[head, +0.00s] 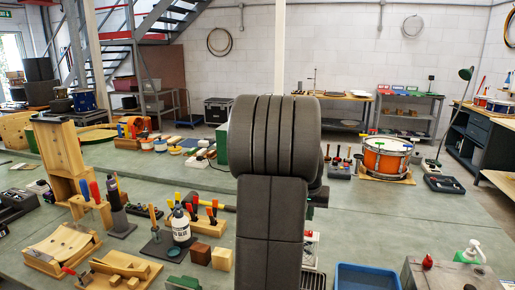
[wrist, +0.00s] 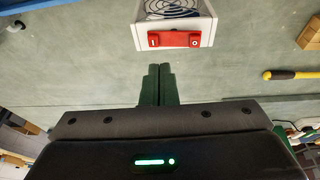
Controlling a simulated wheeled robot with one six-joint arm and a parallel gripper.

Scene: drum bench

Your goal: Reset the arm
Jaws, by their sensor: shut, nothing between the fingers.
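In the wrist view my gripper (wrist: 159,72) has its two green fingers together, with nothing between them. The fingers are over the grey-green bench top (wrist: 80,75). Just beyond the fingertips is a white box (wrist: 207,34) with a red switch plate (wrist: 175,40) and a fan grille; they look apart from it. In the head view my dark arm rises in the middle of the picture and hides the gripper and part of the bench behind it.
A yellow-handled tool (wrist: 290,75) lies right of the fingers.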

